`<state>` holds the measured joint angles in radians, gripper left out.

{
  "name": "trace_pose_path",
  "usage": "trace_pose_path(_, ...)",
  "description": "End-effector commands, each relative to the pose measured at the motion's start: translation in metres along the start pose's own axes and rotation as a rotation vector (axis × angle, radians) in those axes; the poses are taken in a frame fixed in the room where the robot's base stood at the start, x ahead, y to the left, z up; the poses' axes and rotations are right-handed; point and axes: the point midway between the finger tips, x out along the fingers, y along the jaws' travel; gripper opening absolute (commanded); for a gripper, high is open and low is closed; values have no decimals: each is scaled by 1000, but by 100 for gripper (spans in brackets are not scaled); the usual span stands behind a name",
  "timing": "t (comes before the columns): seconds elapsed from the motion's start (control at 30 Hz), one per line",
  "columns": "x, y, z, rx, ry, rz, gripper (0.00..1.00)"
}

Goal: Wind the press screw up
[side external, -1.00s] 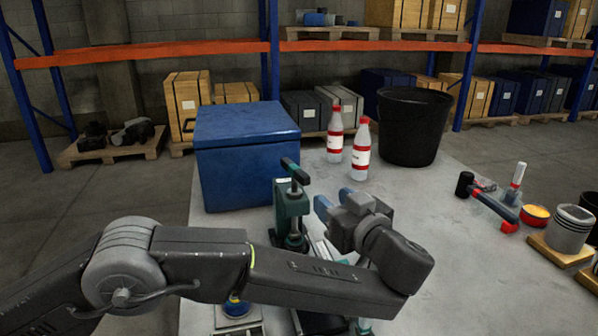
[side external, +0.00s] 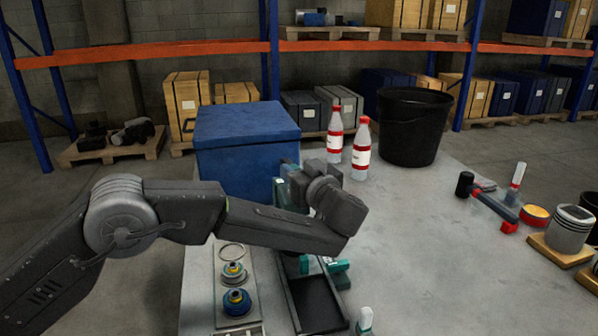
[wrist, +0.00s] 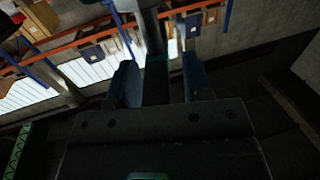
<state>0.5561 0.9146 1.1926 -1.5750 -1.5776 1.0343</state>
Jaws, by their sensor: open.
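The green press (side external: 281,193) stands in front of the blue box and is mostly hidden behind my wrist in the side view. Its screw handle is covered by my gripper there. My gripper (side external: 292,178) is at the height of the press top. In the wrist view, my gripper (wrist: 160,82) has its two blue fingers apart. A grey upright bar (wrist: 151,30), perhaps part of the press screw, shows in line with the gap between them. I cannot tell whether either finger touches it.
The blue box (side external: 245,145) is close behind the press. Two red-capped bottles (side external: 361,150) and a black bucket (side external: 412,125) stand at the back. A dark tray (side external: 312,300) and a board with round parts (side external: 236,302) lie in front. The table's right side has free room.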

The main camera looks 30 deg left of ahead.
Motion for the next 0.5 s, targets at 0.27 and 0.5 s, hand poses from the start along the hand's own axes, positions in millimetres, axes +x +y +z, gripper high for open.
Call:
trace_pose_path(0.27, 0, 0, 0, 0, 0, 1, 37)
trace_pose_path(0.5, 0, 0, 0, 0, 0, 1, 14)
